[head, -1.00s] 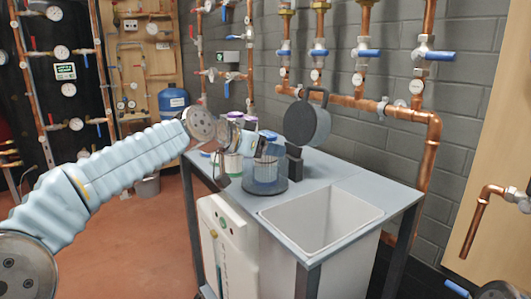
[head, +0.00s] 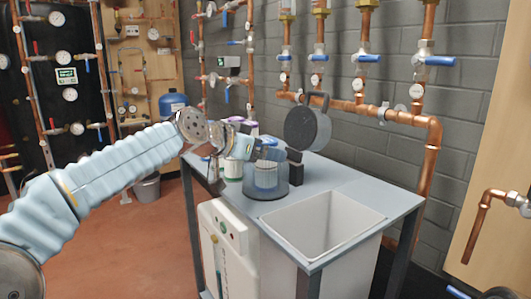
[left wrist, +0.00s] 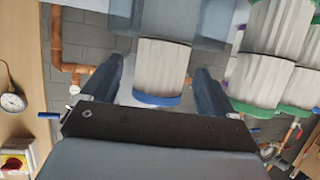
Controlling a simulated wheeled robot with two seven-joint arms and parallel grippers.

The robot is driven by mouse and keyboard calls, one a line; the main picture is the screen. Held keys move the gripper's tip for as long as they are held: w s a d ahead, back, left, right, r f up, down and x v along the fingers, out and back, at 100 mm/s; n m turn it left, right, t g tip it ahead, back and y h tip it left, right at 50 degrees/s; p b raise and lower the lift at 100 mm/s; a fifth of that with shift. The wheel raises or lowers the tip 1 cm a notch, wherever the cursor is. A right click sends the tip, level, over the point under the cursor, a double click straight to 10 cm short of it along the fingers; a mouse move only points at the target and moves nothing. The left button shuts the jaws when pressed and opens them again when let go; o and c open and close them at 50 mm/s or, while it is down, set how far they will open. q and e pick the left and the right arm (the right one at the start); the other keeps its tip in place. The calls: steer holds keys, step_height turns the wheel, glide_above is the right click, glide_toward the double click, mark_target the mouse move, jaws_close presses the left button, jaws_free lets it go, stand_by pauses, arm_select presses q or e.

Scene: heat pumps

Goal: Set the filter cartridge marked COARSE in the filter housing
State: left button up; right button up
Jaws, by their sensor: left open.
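The filter housing (head: 272,187) is a clear bluish cup on the table, near the sink. A pale cartridge (head: 265,179) with a blue end stands inside it; its marking cannot be read. In the left wrist view this cartridge (left wrist: 161,68) shows between my two fingers, its blue end toward the palm and its far part behind the clear wall. My right gripper is out of view.
Other cartridges with green (left wrist: 255,107) and purple ends stand close beside the housing. A dark round lid-like part with a handle (head: 307,128) is held on a black stand behind it. The sink (head: 325,222) is at the front right. Copper pipes (head: 405,117) line the wall.

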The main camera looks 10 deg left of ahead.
arm_select(q)
steer(key=b+v, duration=0.1)
steer(key=v, duration=0.9)
steer(key=shift+s+a, duration=0.15)
steer(key=shift+s, duration=0.05)
stand_by(0.7)
